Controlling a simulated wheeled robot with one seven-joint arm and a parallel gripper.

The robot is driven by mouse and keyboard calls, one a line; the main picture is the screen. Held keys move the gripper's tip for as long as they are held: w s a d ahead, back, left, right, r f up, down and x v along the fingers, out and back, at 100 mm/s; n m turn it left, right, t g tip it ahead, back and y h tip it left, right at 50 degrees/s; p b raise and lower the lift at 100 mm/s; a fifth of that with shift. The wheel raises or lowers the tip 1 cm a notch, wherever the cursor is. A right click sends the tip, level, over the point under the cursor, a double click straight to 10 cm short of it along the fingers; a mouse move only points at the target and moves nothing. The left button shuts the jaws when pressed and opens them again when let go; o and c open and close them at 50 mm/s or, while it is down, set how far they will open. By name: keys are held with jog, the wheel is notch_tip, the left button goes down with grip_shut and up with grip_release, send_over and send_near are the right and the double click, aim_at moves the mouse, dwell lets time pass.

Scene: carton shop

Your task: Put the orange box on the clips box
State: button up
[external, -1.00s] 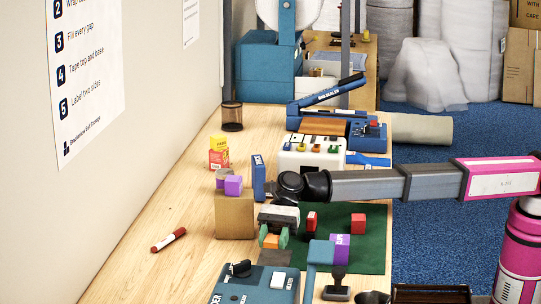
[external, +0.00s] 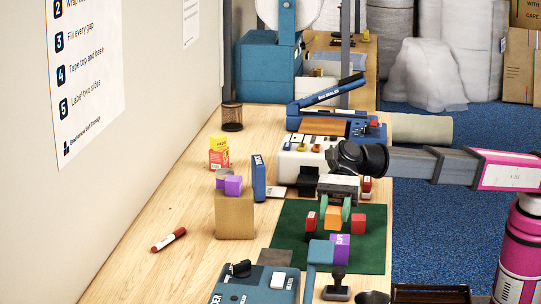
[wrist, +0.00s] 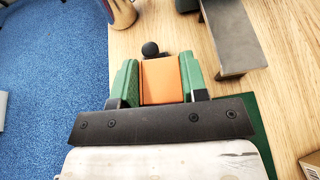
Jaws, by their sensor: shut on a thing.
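My gripper (external: 334,216) has green fingers and is shut on the orange box (external: 333,217). In the wrist view the orange box (wrist: 161,82) sits between the two fingers. A purple box (external: 340,249) with white lettering, apparently the clips box, stands on the green mat. In the external view the held orange box appears just above and slightly left of the purple box; I cannot tell the exact height or depth between them. The purple box does not show in the wrist view.
A dark stamp (external: 338,282) and a blue device (external: 255,284) stand in front. A brown carton (external: 235,215) with a purple block (external: 233,186) on top is to the left. The green mat (external: 371,257) has free room at right.

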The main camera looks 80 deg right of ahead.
jog(key=s+d+r+g, duration=0.1)
jog(key=s+r, duration=0.1)
jog(key=s, duration=0.4)
jog(key=s+d+r, duration=0.2)
jog(key=s, duration=0.4)
send_over(340, 239)
jog(key=shift+n, duration=0.4)
notch_tip(340, 239, down, 6)
jog(key=shift+a+f, duration=0.1)
jog(key=shift+f, duration=2.15)
jog(key=shift+f, duration=0.1)
jog(key=o, duration=1)
jog(key=v, duration=1.2)
